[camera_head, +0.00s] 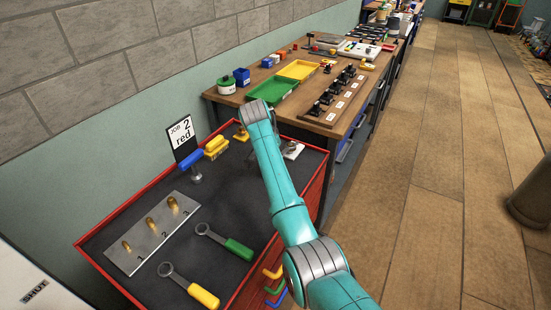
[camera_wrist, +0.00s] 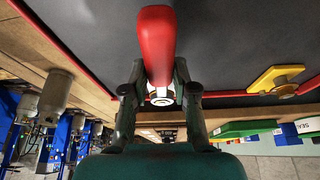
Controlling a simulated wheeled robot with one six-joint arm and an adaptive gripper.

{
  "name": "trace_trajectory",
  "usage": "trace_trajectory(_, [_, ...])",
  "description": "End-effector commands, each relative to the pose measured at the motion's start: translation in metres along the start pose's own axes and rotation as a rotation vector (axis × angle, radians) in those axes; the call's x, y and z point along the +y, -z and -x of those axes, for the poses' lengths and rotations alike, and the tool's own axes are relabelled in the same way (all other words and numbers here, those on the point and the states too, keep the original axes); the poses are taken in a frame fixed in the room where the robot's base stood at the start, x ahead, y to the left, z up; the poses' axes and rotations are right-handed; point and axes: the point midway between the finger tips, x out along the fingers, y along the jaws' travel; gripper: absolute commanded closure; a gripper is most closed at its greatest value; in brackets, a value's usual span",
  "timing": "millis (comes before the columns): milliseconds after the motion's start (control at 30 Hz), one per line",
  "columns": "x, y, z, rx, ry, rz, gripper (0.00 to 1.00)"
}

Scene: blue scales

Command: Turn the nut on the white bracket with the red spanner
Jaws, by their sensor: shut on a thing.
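My gripper (camera_wrist: 160,88) is shut on the red spanner (camera_wrist: 156,45) in the wrist view. Its red handle stretches up the picture from between the fingers. A pale round piece (camera_wrist: 162,97) shows between the fingers at the handle's lower end. I cannot tell whether it is the spanner or the nut. The white bracket (camera_head: 292,150) shows partly just right of my arm, near the cart's far right edge. Its nut cannot be made out, nor whether the spanner touches it.
On the dark, red-rimmed cart top (camera_head: 150,202) lie a green spanner (camera_head: 238,249), a yellow spanner (camera_head: 203,296) and a numbered metal plate (camera_head: 134,253). A blue-topped piece (camera_head: 191,158), yellow brackets (camera_head: 216,146) and a "JOB 2 red" sign (camera_head: 182,137) stand at the back. A workbench (camera_head: 224,98) adjoins behind.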

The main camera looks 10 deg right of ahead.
Motion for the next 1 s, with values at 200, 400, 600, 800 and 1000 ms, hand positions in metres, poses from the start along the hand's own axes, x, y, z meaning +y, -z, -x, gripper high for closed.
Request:
trace_trajectory(200, [0.000,0.002,0.002,0.004,0.002,-0.002,1.00])
trace_trajectory(400, [-0.005,0.002,0.002,0.003,-0.013,-0.035,1.00])
trace_trajectory(600, [-0.014,0.003,0.002,0.003,-0.041,-0.105,1.00])
trace_trajectory(800, [-0.018,0.004,0.001,0.004,-0.057,-0.145,1.00])
trace_trajectory(1000, [-0.017,0.003,0.000,0.004,-0.055,-0.142,1.00])
